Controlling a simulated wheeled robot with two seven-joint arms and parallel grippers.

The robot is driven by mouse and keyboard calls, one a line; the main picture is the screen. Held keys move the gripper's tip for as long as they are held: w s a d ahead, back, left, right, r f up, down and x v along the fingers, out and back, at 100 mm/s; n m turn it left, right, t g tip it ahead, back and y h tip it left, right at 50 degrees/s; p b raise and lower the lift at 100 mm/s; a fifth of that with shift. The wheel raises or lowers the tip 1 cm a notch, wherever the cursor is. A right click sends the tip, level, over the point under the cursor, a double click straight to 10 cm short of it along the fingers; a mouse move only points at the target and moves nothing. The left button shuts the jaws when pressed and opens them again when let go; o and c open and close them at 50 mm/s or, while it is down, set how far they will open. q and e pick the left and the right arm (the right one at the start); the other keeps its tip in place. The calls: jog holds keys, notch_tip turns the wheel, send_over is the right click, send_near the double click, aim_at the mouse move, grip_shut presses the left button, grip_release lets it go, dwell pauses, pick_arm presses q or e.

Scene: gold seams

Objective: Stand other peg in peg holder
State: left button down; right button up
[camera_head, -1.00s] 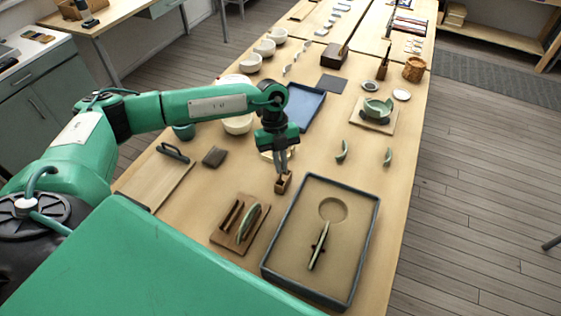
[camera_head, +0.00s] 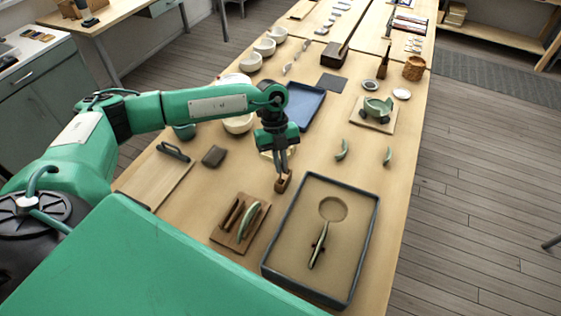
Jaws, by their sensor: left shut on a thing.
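A small brown wooden block, which looks like the peg holder (camera_head: 283,184), stands on the table behind the sand tray's left corner. My left gripper (camera_head: 282,169) points down right over this block, its fingertips at or just above the block's top. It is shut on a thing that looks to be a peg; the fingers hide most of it. I cannot tell whether the peg is inside the holder. No other peg can be made out at this size. My right gripper is not in view.
A sand-filled tray (camera_head: 369,240) with a green-and-dark piece is close in front. A wooden rack (camera_head: 232,244) with a curved shard stands to its left. A blue tray (camera_head: 312,100) lies behind my gripper. Two green shards (camera_head: 341,150) (camera_head: 387,157) lie right on clear table.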

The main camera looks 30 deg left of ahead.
pick_arm(q)
jog(key=shift+f+b, duration=0.4)
jog(key=shift+f, duration=0.5)
jog(key=shift+f+b, duration=0.6)
jog(key=shift+f, duration=0.6)
dwell(1.1)
jog(key=c, duration=1)
grip_release()
jog(key=shift+c, duration=0.2)
jog(key=shift+r, duration=0.1)
jog(key=shift+r+p, duration=2.2)
jog(key=shift+r, duration=0.75)
jog(key=shift+f, duration=0.1)
